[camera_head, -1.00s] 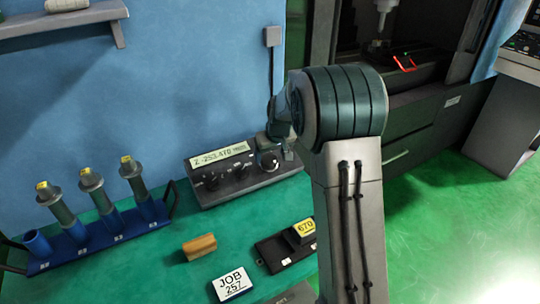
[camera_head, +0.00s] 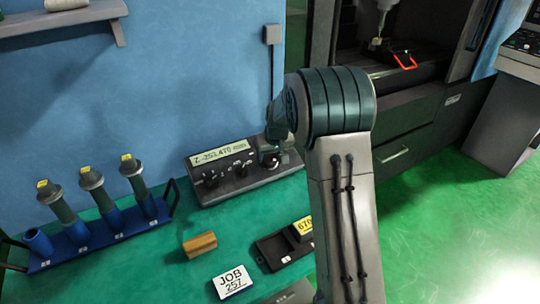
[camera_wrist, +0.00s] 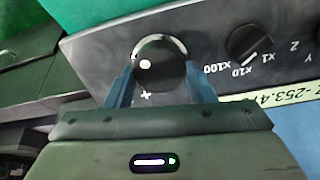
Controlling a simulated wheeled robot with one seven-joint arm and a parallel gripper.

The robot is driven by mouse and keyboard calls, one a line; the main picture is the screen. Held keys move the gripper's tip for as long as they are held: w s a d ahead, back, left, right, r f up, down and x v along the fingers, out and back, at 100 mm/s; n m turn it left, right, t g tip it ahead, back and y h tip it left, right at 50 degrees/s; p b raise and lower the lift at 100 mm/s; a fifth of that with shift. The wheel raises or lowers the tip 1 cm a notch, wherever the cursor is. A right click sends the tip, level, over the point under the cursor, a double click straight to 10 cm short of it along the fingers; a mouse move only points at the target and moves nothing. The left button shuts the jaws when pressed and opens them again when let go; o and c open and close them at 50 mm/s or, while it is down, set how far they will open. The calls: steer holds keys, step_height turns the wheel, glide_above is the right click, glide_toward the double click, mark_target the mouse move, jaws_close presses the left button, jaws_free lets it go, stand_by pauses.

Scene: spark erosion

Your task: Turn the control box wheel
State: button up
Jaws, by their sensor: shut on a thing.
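The control box (camera_head: 240,180) is dark grey with a lit display reading Z -253.470 and several knobs on its top. Its wheel (camera_wrist: 160,70) is a round black knob with a pale dot and a light rim, at the box's right end in the head view. My gripper (camera_wrist: 163,82) has its two blue fingers on either side of the wheel and is shut on it. In the head view my gripper (camera_head: 271,160) partly hides the wheel. A selector knob (camera_wrist: 250,42) marked x1, x10 and x100 sits beside the wheel in the wrist view.
A blue rack (camera_head: 100,237) with several tool holders stands at the left. A wooden block (camera_head: 200,244), a JOB 257 card (camera_head: 232,282) and a black tray (camera_head: 270,252) with a block marked 670 lie in front of the box.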

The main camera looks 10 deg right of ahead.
steer(key=m, duration=0.3)
steer(key=shift+m, duration=0.4)
steer(key=o, duration=1)
steer(key=shift+r, duration=0.1)
steer(key=b+v, duration=0.1)
steer(key=v, duration=1.2)
steer(key=shift+d+r+b, duration=0.1)
steer(key=shift+r+b, duration=0.25)
